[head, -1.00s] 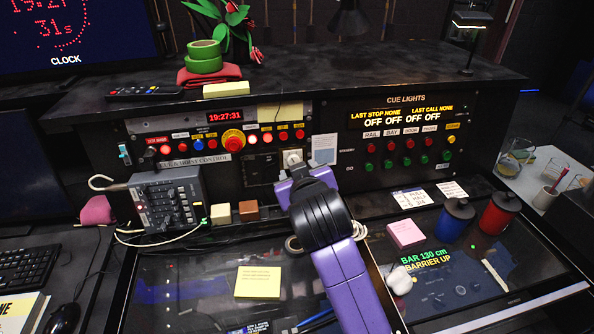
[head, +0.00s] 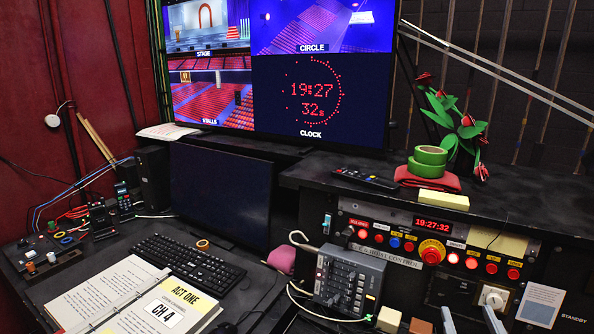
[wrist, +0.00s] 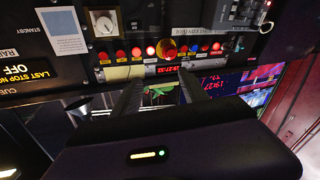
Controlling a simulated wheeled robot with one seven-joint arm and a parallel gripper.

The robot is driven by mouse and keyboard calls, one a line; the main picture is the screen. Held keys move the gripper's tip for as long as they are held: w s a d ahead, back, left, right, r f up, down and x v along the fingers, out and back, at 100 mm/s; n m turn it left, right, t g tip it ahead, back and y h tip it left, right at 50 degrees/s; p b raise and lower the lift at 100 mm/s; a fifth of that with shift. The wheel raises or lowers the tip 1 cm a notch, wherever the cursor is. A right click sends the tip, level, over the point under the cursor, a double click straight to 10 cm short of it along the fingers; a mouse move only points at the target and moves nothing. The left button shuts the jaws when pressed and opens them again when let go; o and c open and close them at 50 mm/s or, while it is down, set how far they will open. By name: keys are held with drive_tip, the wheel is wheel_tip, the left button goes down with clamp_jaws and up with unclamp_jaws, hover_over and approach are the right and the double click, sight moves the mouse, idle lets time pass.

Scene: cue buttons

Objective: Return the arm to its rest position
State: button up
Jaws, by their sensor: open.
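My gripper (wrist: 160,78) shows in the wrist view with its two dark fingers apart and nothing between them. In the head view, two pale finger ends, which look like my gripper (head: 468,314), rise at the bottom edge, in front of the control panel (head: 352,240). The rest of my arm is out of the head view. In the wrist view the row of lit buttons (wrist: 150,50) and a white dial (wrist: 103,22) lie beyond the fingers. I cannot tell the exact gap to the panel.
The dial (head: 493,296) is close to the fingers. A grey mixer (head: 348,280), a small brown block (head: 420,326) and a cream block (head: 389,319) stand left of them. A keyboard (head: 190,262) and an open binder (head: 130,300) lie on the left desk.

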drive_tip(key=s+a+f+g+y, duration=0.1)
drive_tip(key=s+a+f, duration=0.3)
drive_tip(key=s, duration=0.7)
drive_tip(key=s+a+f+y, duration=0.2)
drive_tip(key=s+a+f, duration=0.1)
drive_tip(key=s, duration=0.8)
drive_tip(key=s+a+f+n+g+y, duration=0.1)
drive_tip(key=s+a+f, duration=0.3)
drive_tip(key=s, duration=0.6)
drive_tip(key=shift+s+a+f+g+y, duration=0.3)
drive_tip(key=shift+s+f+y, duration=0.15)
drive_tip(key=shift+y, duration=0.25)
